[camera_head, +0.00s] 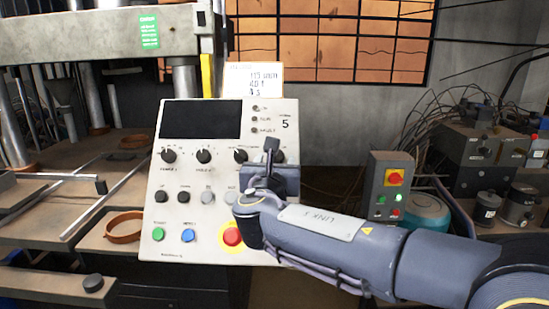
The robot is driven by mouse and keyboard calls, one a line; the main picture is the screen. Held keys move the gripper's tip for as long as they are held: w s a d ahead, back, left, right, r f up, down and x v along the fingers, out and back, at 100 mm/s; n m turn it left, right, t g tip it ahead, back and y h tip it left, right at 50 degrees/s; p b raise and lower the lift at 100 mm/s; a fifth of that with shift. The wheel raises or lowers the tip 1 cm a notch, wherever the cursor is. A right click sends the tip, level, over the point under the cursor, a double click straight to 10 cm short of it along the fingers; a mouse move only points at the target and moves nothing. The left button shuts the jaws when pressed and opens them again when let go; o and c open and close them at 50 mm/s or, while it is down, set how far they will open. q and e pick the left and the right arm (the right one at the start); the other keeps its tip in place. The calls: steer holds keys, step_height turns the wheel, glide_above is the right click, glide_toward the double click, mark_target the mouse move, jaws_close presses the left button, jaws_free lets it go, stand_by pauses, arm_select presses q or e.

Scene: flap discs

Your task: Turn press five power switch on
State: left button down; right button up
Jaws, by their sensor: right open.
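The press control panel (180,215) is a pale upright box with a dark screen and the number 5 at its upper right. It carries a row of black knobs (204,156), smaller buttons, a green button (158,234), a blue button (188,235) and a red stop button on a yellow ring (232,236). My right gripper (271,148) is open in front of the panel's right side, by the rightmost knob. It partly hides that knob and the controls below it. I cannot tell whether it touches the panel, or which control is the power switch. My left gripper is not in view.
A grey switch box (378,170) with a red-and-yellow control and green lights stands right of the panel. A paper sign (262,75) stands behind the panel. Machinery and cables crowd the right. A bench with metal bars and a brown ring (124,228) lies left.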

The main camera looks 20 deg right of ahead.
steer(key=shift+w+d, duration=0.3)
steer(key=shift+w, duration=0.35)
steer(key=c, duration=1)
steer(key=shift+o, duration=0.2)
